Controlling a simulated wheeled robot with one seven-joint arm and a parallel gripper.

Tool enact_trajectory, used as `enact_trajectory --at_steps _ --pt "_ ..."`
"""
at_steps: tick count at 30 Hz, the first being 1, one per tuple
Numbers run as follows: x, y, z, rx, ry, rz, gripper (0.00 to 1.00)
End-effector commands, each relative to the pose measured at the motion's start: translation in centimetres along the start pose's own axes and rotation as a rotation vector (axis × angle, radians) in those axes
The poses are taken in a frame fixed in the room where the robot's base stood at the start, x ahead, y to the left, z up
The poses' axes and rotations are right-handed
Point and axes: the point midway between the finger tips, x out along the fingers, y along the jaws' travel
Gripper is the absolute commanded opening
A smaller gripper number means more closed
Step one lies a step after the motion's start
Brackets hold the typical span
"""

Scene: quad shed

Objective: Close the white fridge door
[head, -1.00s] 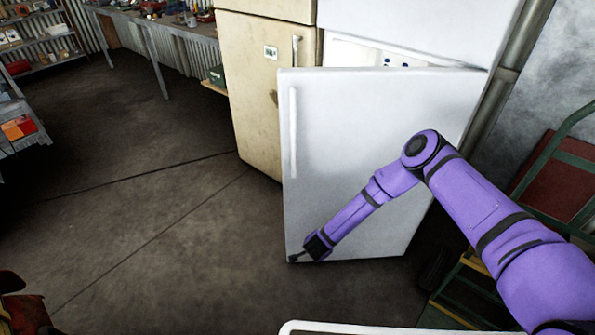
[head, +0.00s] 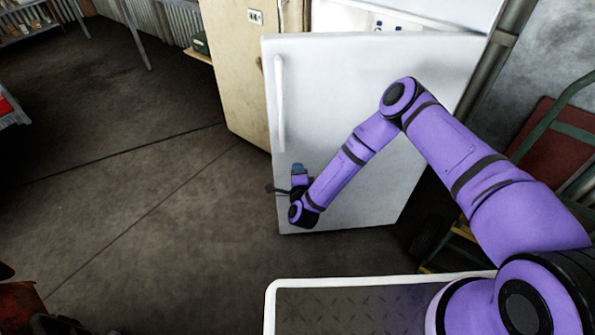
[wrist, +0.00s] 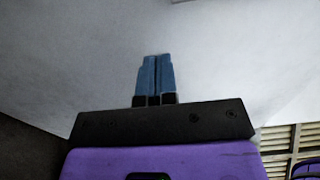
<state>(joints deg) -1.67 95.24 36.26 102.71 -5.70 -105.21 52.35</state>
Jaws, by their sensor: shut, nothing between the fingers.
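The white fridge door (head: 345,90) stands ajar, hinged at the right, with a long white vertical handle (head: 279,103) near its left edge. Its upper edge is clear of the fridge body, and bottles (head: 385,24) show in the gap above it. My gripper (head: 298,170) is shut and empty, in front of the lower left part of the door. In the wrist view, the blue fingertips (wrist: 154,75) are together and point along the pale door surface (wrist: 80,60). I cannot tell whether they touch the door.
A hand truck (head: 545,150) leans by the wall at the right. The concrete floor (head: 130,190) to the left is open.

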Motion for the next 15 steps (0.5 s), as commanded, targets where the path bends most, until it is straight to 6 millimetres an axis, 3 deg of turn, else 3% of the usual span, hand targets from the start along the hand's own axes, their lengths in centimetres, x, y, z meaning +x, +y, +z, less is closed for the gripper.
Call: enact_trajectory --at_steps 9,15 --pt "6.1 -0.1 -0.1 -0.002 0.003 -0.003 0.0" --pt "8.8 0.0 0.0 -0.002 0.002 -0.001 0.0"
